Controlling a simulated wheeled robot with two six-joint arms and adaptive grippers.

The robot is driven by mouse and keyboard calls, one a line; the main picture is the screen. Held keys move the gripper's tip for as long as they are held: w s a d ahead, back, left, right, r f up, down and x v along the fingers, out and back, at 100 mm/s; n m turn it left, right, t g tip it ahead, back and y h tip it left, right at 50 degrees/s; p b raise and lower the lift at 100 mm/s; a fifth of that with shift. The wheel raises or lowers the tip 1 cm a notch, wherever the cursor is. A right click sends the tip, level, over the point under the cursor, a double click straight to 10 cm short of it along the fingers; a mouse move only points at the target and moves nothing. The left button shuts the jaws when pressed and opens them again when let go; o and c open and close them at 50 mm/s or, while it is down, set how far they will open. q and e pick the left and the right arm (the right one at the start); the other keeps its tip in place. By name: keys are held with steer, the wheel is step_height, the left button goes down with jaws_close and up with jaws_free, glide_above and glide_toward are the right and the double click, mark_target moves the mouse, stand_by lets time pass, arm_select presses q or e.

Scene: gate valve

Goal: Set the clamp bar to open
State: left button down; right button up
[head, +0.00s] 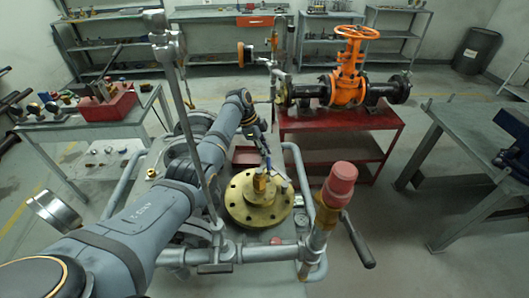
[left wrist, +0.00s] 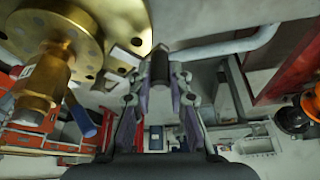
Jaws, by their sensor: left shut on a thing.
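My left gripper (head: 266,150) is beside and above a brass flange (head: 246,203). In the left wrist view its fingers (left wrist: 161,75) are closed on a short dark cylindrical grip (left wrist: 160,66), which looks like the end of the clamp bar. The rest of the bar is hidden or hard to make out, so its angle cannot be told. A brass valve body (left wrist: 40,82) with a blue handle (left wrist: 80,116) stands to the left of the fingers. My right gripper is not in view.
A red-capped post (head: 340,186) with a dark-gripped lever (head: 358,243) stands at the right of the pipe frame (head: 265,252). A tall metal rod (head: 187,130) rises left. An orange gate valve (head: 349,75) sits on a red table (head: 340,122) behind.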

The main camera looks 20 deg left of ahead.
arm_select(q)
steer(key=c, duration=1.5)
jaws_free()
steer(key=v, duration=1.2)
steer(key=shift+w+d+r, duration=0.1)
